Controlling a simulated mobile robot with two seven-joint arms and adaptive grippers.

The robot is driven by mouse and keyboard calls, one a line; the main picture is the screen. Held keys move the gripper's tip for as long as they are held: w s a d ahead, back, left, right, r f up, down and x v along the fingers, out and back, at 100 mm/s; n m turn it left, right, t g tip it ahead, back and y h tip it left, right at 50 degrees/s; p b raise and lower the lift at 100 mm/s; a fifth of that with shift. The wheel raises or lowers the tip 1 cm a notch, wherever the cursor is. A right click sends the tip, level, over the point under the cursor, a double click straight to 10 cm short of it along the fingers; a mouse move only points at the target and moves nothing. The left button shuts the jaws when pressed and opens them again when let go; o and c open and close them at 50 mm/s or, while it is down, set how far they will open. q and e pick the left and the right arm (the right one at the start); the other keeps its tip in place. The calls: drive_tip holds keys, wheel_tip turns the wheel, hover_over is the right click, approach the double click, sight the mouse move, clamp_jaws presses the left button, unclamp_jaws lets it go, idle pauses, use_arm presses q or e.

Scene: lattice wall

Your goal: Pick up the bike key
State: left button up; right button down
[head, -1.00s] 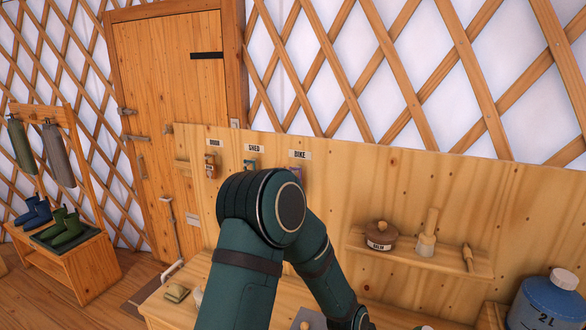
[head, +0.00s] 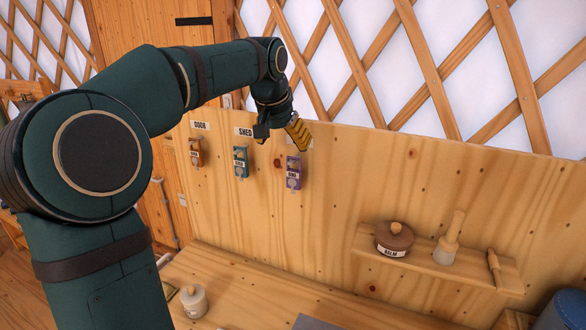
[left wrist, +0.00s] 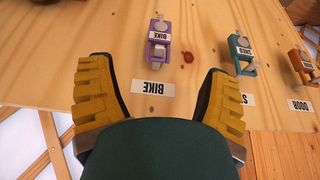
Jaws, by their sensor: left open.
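The bike key is a purple tag (head: 293,172) with a white label, hanging on the wooden board on the wall. In the left wrist view the purple bike key (left wrist: 159,42) hangs beyond the fingertips, roughly midway between them, with a white BIKE sign (left wrist: 153,88) nearer to me. My left gripper (head: 298,133) is above the key in the head view, apart from it. Its yellow-padded fingers (left wrist: 158,88) are spread wide with nothing between them. The left gripper partly hides the BIKE sign in the head view. My right gripper is not in view.
A teal SHED key (head: 241,162) and an orange DOOR key (head: 196,153) hang to the left on the board. A shelf (head: 440,266) holds a lidded pot, a brush and a small wooden tool. A white jar (head: 193,301) stands on the bench below.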

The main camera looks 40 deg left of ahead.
sight(290, 164)
use_arm(q)
drive_tip(key=x, duration=0.8)
drive_tip(key=shift+w+a+f+b, duration=0.15)
drive_tip(key=shift+w+a+b, duration=0.15)
drive_tip(key=shift+w+b, duration=0.1)
drive_tip(key=x, duration=0.5)
drive_tip(key=shift+w+a, duration=0.15)
drive_tip(key=shift+w, duration=0.25)
drive_tip(key=c, duration=1.2)
